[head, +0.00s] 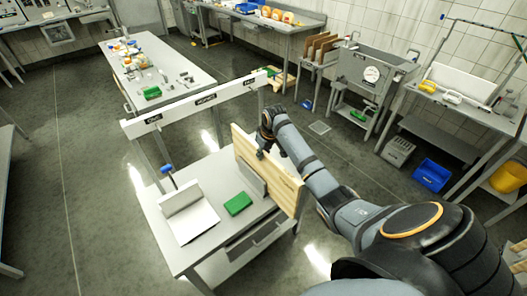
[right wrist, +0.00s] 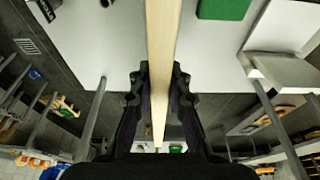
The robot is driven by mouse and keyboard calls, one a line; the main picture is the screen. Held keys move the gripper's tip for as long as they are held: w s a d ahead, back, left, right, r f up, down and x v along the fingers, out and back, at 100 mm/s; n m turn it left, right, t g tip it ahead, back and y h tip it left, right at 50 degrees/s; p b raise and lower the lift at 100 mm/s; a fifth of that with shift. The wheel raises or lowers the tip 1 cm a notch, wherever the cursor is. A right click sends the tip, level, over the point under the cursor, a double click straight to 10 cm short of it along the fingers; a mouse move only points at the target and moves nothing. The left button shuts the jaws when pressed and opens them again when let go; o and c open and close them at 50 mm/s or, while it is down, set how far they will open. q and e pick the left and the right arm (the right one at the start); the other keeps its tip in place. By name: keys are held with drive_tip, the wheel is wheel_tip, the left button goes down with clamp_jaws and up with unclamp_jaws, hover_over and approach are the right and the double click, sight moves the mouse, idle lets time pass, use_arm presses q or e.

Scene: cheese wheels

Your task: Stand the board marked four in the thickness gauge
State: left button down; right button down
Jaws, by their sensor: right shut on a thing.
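A pale wooden board (head: 286,191) stands on its long edge at the right side of a small grey table. My right gripper (head: 266,146) is shut on its upper edge. In the right wrist view the board (right wrist: 163,35) runs edge-on between the two fingers (right wrist: 160,85) of that gripper. A small dark mark shows on the board's face, too small to read. A grey upright plate (head: 251,179) stands close against the board's left side; whether they touch is unclear, and I cannot tell if it is part of the thickness gauge. My left gripper is not in view.
A white labelled crossbar (head: 195,104) spans the table's back. A longer bench (head: 170,62) stands behind. Open floor lies left.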

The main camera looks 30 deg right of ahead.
idle(0.3)
drive_tip(key=c, duration=1.2)
unclamp_jaws()
drive_tip(key=v, duration=1.2)
drive_tip(key=shift+s, duration=0.2)
